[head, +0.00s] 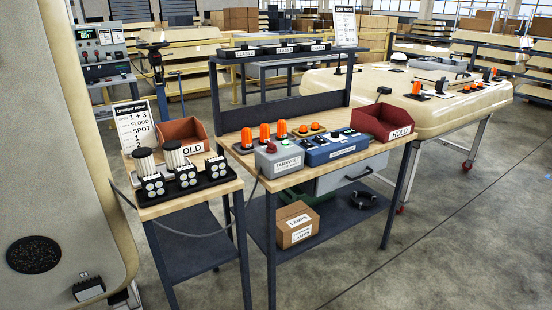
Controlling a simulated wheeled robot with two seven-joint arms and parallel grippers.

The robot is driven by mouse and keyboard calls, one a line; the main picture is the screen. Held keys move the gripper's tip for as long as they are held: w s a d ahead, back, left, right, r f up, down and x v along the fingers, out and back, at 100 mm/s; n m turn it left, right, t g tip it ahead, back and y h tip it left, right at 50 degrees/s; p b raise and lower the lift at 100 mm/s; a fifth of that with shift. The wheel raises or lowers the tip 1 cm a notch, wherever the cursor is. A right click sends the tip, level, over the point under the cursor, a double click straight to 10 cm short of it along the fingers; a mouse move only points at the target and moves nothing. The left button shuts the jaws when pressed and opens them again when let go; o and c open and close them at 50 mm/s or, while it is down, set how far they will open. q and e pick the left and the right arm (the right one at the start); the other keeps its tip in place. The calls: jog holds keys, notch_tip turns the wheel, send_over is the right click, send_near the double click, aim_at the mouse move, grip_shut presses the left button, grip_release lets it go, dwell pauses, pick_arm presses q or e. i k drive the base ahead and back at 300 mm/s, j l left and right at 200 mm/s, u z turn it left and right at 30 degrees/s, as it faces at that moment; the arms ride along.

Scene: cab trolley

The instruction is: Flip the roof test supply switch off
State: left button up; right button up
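A grey box (281,162) with a white label, which seems to read "TARNVOLT", stands on the front left of the wooden-topped bench (246,167). A red round part (271,148) and a smaller part (285,142) are on its top; I cannot tell which is a switch or how it is set. A dark cable runs from the box down to the left. A blue box (344,151) with several knobs stands to its right. No view lets me read a roof test supply label. Neither of my grippers shows.
Orange beacons (264,133) stand behind the grey box. A cream cab panel (60,130) fills the left. The floor in front is clear.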

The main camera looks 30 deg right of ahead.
aim_at(271, 148)
jog(key=i, duration=0.65)
jog(key=z, duration=1.75)
